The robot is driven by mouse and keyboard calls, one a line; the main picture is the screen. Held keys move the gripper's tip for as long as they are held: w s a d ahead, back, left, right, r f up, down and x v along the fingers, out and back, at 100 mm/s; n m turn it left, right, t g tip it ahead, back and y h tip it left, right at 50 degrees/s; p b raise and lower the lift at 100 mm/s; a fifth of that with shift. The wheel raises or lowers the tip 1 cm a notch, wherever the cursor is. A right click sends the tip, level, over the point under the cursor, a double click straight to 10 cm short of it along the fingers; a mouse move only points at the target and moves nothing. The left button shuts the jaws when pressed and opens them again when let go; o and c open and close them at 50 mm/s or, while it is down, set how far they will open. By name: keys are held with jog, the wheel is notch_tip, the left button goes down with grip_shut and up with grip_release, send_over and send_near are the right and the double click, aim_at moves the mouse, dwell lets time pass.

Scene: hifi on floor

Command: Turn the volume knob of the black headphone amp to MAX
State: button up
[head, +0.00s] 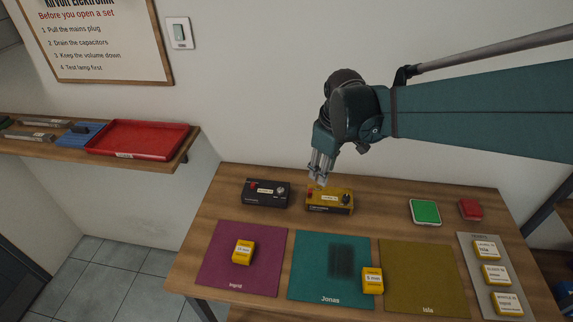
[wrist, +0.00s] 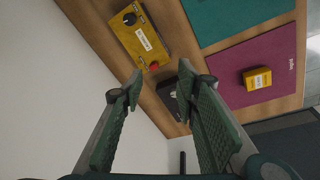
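The knob's setting is too small to read. In the wrist view the black amp (wrist: 172,98) is mostly hidden behind my right-hand finger. My gripper (head: 319,180) is above the back of the table, right of the black amp and over the rear of the yellow box (head: 330,206). In the wrist view my gripper (wrist: 160,82) is open, with nothing between its fingers.
The yellow box, with a red part and black knob, stands right of the black amp. Purple (head: 240,275), teal (head: 307,270) and olive (head: 425,275) mats lie in front. Small yellow blocks, a green pad (head: 425,211) and a red block (head: 471,209) are also on the table.

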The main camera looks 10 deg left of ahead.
aim_at(281, 190)
jog(key=w+a+f+n+p, duration=0.1)
jog(key=w+a+f+n, duration=0.1)
jog(key=a, duration=0.2)
jog(key=w+a+f+n+g+p, duration=0.1)
jog(key=w+a+f+n, duration=0.1)
jog(key=a, duration=0.3)
jog(key=w+a+f+n+g+p, duration=0.1)
jog(key=w+a+f, duration=0.1)
jog(key=a+f, duration=0.2)
jog(key=shift+a+f+n+h, duration=0.15)
jog(key=shift+a+n+h, duration=0.25)
jog(key=shift+a, duration=0.3)
jog(key=shift+f, duration=0.2)
jog(key=shift+f, duration=3.75)
jog(key=shift+c, duration=0.3)
jog(key=c, duration=0.8)
